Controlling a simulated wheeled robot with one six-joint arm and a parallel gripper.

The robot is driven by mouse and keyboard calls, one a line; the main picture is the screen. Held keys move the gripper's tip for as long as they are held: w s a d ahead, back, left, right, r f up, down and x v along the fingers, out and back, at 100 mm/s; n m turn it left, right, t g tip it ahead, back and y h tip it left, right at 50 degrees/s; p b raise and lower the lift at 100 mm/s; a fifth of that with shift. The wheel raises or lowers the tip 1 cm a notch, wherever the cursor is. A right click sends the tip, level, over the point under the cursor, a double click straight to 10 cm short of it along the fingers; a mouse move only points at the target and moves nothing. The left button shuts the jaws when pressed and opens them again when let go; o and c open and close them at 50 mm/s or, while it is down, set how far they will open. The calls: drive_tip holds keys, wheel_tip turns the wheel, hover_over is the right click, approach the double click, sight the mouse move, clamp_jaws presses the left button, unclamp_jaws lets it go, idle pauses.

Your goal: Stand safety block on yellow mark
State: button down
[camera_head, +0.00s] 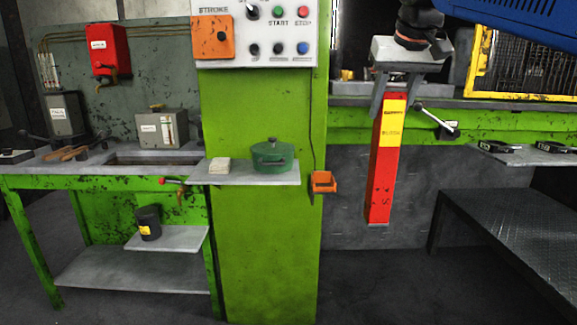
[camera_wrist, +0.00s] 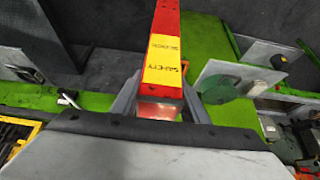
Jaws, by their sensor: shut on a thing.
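The safety block (camera_head: 382,180) is a long red bar with a yellow label near its top. My gripper (camera_head: 393,96) is shut on its upper end. The block hangs nearly upright, slightly tilted, in front of the green press frame and a dark grey panel. In the wrist view the block (camera_wrist: 166,22) runs away from between my gripper's fingers (camera_wrist: 160,98), its yellow "SAFETY" label facing the camera. The block's lower end looks clear of the floor in the head view. I cannot make out a yellow mark on any surface.
A green press column (camera_head: 262,240) stands left of the block, with a shelf (camera_head: 235,178) holding a green pot (camera_head: 272,155). A lever (camera_head: 437,119) sits close right of the block. A yellow-framed guard (camera_head: 483,60) and a dark metal table (camera_head: 510,215) are at the right.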

drive_tip(key=shift+s+d, duration=0.4)
drive_tip(key=shift+d, duration=0.1)
drive_tip(key=shift+w+a+f, duration=0.15)
drive_tip(key=shift+w+f, duration=0.65)
drive_tip(key=shift+w, duration=0.2)
drive_tip(key=w+r+x, duration=0.1)
drive_tip(key=w+x, duration=0.1)
drive_tip(key=x, duration=3.9)
drive_tip(key=w+d+f, duration=0.1)
drive_tip(key=d+f, duration=0.1)
drive_tip(key=f, duration=0.8)
drive_tip(key=w+d+f, duration=0.1)
drive_tip(key=d+f, duration=0.1)
drive_tip(key=f, duration=0.8)
drive_tip(key=s+d+f, duration=0.1)
drive_tip(key=s+f, duration=0.2)
drive_tip(key=f, duration=0.6)
drive_tip(key=s+d+f, duration=0.1)
drive_tip(key=s+f, duration=0.3)
drive_tip(key=f, duration=0.4)
drive_tip(key=s+d+f, duration=0.1)
drive_tip(key=s+f, duration=0.3)
drive_tip(key=f, duration=0.5)
drive_tip(key=shift+f, duration=0.3)
